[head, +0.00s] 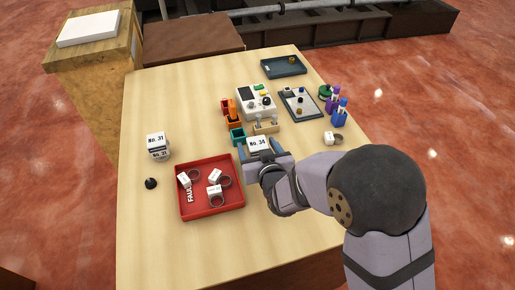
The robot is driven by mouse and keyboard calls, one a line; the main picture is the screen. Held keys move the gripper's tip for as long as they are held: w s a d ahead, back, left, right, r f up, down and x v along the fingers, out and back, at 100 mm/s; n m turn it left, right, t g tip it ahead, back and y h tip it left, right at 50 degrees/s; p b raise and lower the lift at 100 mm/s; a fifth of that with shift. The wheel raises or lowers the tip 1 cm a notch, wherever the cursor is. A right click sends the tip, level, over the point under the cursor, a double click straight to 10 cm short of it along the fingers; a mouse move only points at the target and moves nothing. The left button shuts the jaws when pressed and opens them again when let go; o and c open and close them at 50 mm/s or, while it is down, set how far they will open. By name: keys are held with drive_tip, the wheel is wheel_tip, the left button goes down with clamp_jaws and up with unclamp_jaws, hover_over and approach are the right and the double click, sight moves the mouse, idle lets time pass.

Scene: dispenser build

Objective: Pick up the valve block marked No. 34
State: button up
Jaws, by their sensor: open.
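The white valve block marked No. 34 (258,142) is near the middle of the table, with its label facing up. My gripper (259,152) is open and right at this block, with blue-grey finger parts showing at its left and right sides. The lower part of the block is hidden by my gripper, and I cannot tell whether the fingers touch it. A similar white block marked No. 31 (157,146) stands at the left of the table.
A red tray (210,216) holding several white parts with rings lies in front left of my gripper. Orange and teal bins (234,119), a white device (256,101) and a dark tray (301,105) stand behind it. A black knob (151,184) lies left. The table's left side is mostly clear.

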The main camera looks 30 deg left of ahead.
sight(257, 142)
drive_tip(key=shift+c, duration=0.3)
drive_tip(key=c, duration=1.5)
drive_tip(key=shift+r, duration=0.15)
drive_tip(key=shift+c, duration=0.2)
drive_tip(key=shift+r, duration=0.1)
drive_tip(key=shift+a+r, duration=0.1)
drive_tip(key=shift+r, duration=0.45)
drive_tip(key=shift+r+b, duration=0.65)
drive_tip(key=shift+r, duration=3.7)
